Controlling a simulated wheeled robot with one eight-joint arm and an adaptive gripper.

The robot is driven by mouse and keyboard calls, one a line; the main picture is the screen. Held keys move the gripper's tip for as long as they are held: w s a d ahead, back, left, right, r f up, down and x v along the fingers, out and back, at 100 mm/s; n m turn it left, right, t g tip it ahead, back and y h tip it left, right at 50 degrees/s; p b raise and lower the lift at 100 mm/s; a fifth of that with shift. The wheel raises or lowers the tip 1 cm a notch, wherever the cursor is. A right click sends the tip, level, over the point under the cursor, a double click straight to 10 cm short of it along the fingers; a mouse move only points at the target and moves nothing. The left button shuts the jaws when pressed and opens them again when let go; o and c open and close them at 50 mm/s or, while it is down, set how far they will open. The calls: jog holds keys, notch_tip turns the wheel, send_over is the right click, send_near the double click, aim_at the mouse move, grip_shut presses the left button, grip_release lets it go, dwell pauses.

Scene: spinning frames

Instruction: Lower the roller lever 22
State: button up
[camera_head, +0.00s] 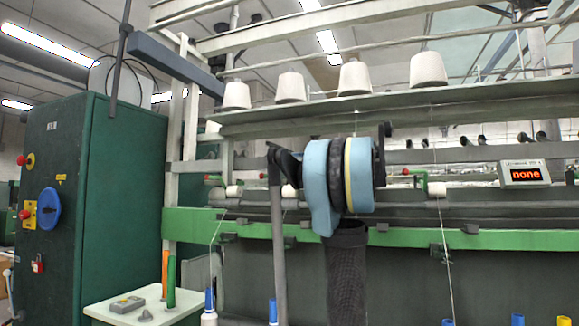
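Two roller levers show on the spinning frame. One is a green lever with a red tip (420,177) right of my arm, beside a white roller or bobbin (437,189). Another green lever with a red tip (216,180) is at the left, beside a white bobbin (234,191). Both levers look raised, but they are small. No number is readable, so I cannot tell which is 22. My blue and black arm stands upright in the middle and hides the part of the frame between them. The fingers of my gripper do not show.
A small display (525,173) on the right reads "none". A green cabinet (110,190) with red buttons stands at the left, and a white side table (145,305) in front. Several white cones (428,70) stand on the upper shelf. Threads hang down. A green rail (480,240) crosses the frame.

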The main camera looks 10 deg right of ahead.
jog(key=shift+s+d, duration=0.15)
jog(key=shift+d, duration=0.1)
jog(key=shift+a, duration=0.1)
dwell(0.3)
jog(key=s+a+f+n+g, duration=0.2)
jog(key=s+a+f+g, duration=0.1)
jog(key=s+a, duration=0.8)
jog(key=s+f+m+g+h, duration=0.1)
jog(key=s+f+m+h, duration=0.25)
jog(key=f, duration=0.95)
jog(key=s+f+m+g+h, duration=0.1)
jog(key=s+f+m+h, duration=0.3)
jog(key=f, duration=0.8)
jog(key=s+f+m+g+h, duration=0.1)
jog(key=s+f+m+h, duration=0.3)
jog(key=f, duration=0.9)
jog(key=s+d+f+m+h, duration=0.1)
jog(key=s+d+f+m, duration=0.1)
jog(key=f, duration=0.5)
jog(key=s+d+f+m+h, duration=0.2)
jog(key=s+d+f, duration=0.3)
jog(key=f, duration=0.3)
jog(key=s+d+f+m+h, duration=0.1)
jog(key=s+d+f+m, duration=0.3)
jog(key=f, duration=0.4)
jog(key=shift+s+f+g, duration=0.15)
jog(key=shift+s+g, duration=0.15)
jog(key=shift+s, duration=0.1)
